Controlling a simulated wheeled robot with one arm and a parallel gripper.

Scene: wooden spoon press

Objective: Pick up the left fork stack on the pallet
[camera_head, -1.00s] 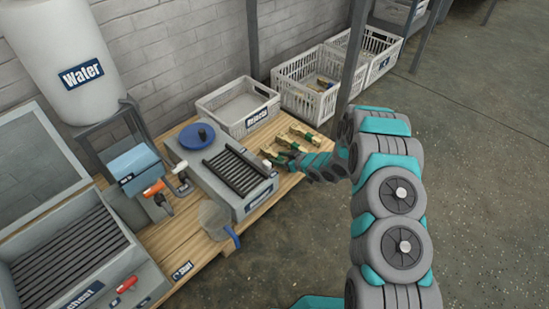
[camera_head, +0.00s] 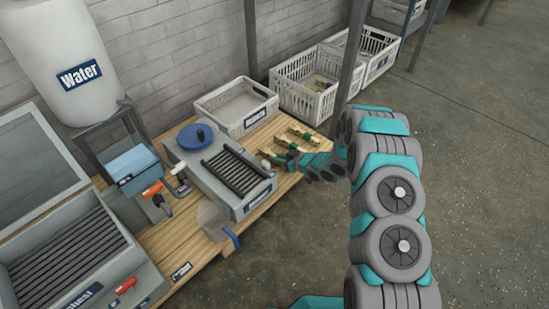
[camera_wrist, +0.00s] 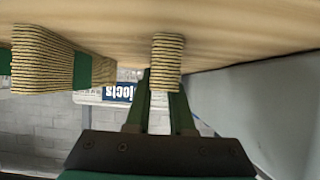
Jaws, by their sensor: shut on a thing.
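Several fork stacks lie on the wooden pallet (camera_head: 262,132), to the right of the grey slatted machine. The left fork stack (camera_head: 270,156) is the one nearest that machine. My gripper (camera_head: 291,157) reaches in from the right at this stack's near side. In the wrist view, which looks upside down, the two dark green fingers (camera_wrist: 160,105) are shut on the left stack, whose striped layered end (camera_wrist: 168,62) shows between them. Another stack (camera_wrist: 42,60) with a green band lies beside it, apart from the fingers. My fingers hide part of the held stack.
The grey slatted machine (camera_head: 237,172) stands close beside the held stack. A white rejects crate (camera_head: 236,107) is behind the stacks. More crates (camera_head: 305,85) stand by the wall, with a grey post (camera_head: 347,70) near my arm. Floor to the right is clear.

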